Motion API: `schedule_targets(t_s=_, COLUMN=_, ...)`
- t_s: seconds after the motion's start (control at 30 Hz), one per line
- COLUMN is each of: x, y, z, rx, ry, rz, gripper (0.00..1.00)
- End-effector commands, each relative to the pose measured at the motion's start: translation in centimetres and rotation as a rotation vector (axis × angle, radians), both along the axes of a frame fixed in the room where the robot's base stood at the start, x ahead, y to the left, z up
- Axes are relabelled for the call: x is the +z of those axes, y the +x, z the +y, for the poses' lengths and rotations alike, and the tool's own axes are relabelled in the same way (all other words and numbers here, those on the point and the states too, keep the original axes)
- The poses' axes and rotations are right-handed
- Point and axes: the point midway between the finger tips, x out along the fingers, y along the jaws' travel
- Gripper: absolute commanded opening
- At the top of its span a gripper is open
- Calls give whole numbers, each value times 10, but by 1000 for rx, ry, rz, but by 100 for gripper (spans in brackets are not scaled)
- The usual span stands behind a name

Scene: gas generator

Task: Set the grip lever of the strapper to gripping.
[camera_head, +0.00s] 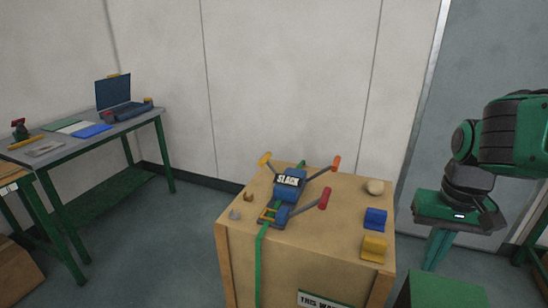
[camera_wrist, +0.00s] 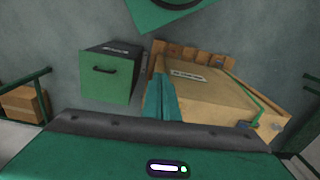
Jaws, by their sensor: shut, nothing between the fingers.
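The strapper (camera_head: 287,190) is a blue tool on top of a wooden crate (camera_head: 335,235) in the head view. Its plate reads "SLACK". Three levers stick out from it: one with a yellow-orange knob (camera_head: 265,159) at the upper left, one with an orange-red knob (camera_head: 336,163) at the upper right, and one with a red knob (camera_head: 323,199) at the right. Which one is the grip lever I cannot tell. My gripper (camera_head: 433,265) hangs right of the crate, well apart from the strapper, fingers down, shut and empty. Its fingers (camera_wrist: 162,98) also show in the wrist view.
A green strap (camera_head: 259,260) runs down the crate's front. Blue (camera_head: 375,219) and yellow (camera_head: 374,249) blocks and a pale lump (camera_head: 375,187) sit on its right side. A green box (camera_head: 445,290) stands at the lower right.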

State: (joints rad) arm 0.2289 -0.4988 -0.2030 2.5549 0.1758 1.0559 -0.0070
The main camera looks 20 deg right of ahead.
Motion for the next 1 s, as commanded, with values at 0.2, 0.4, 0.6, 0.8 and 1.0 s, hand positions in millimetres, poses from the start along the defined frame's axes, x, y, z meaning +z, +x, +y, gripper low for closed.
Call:
schedule_targets(t_s=0.2, x=13, y=80, z=-8, rx=14, ry=-23, rz=-37, gripper=0)
schedule_targets(t_s=0.4, x=14, y=186, z=-2, rx=43, ry=8, rz=-105, gripper=0)
schedule_targets(t_s=0.6, x=2, y=287, z=17, rx=63, ry=107, rz=-184, gripper=0)
schedule_targets(t_s=0.8, x=-11, y=380, z=41, rx=62, ry=266, rz=-276, gripper=0)
schedule_targets(t_s=1.0, x=-13, y=463, z=62, rx=29, ry=474, rz=-381, gripper=0)
